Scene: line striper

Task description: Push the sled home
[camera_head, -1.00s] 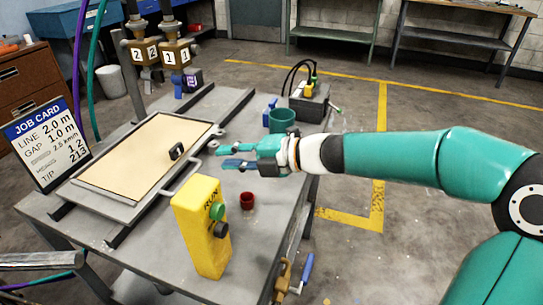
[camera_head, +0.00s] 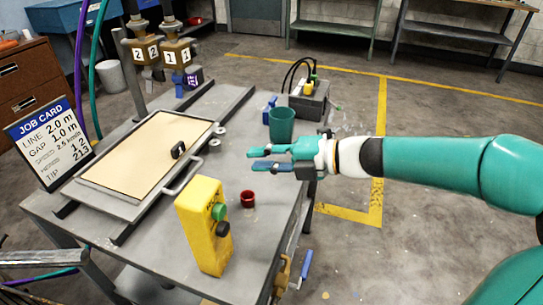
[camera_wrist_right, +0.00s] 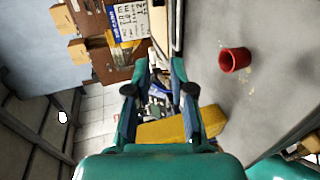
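The sled is a grey tray (camera_head: 123,208) carrying a tan board (camera_head: 140,158), lying between dark rails on the grey bench. A bar handle (camera_head: 187,178) runs along its right side, and a small black piece (camera_head: 178,150) stands on the board. My right gripper (camera_head: 249,158) is over the bench to the right of the sled, apart from the handle, and holds nothing. In the right wrist view its two fingers (camera_wrist_right: 158,88) are spread with a gap between them. My left gripper is not in view.
A yellow control box (camera_head: 203,235) with green and black knobs stands at the bench's front. A red cup (camera_head: 248,199) is beside it, and a green cup (camera_head: 281,125) stands behind my right gripper. A job card (camera_head: 48,145) stands left. Numbered heads (camera_head: 160,52) hang at the back.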

